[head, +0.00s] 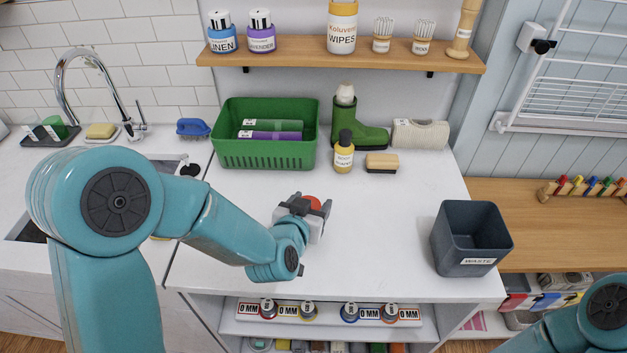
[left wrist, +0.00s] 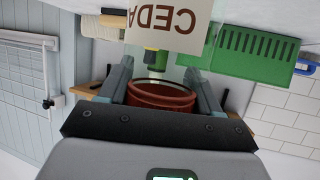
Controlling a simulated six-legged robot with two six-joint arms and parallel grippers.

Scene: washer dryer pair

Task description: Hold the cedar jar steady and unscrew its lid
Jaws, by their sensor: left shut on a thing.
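The cedar jar shows upside down in the left wrist view, with a white label (left wrist: 172,28) reading "CEDA". Its red-brown lid (left wrist: 160,98) sits between the fingers of my left gripper (left wrist: 160,88). In the head view, the lid (head: 312,202) shows as a red-orange disc over the white counter. My left gripper (head: 305,206) is shut on it there, and the gripper and arm hide most of the jar. I cannot tell whether the lid is still seated on the jar. Only part of my right arm shows at the lower right; its gripper is out of frame.
A green basket (head: 262,155), a green boot (head: 365,137), a yellow bottle (head: 343,157) and a brush (head: 382,163) stand at the back of the counter. A dark waste bin (head: 462,240) stands at the right. The counter between the jar and bin is clear.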

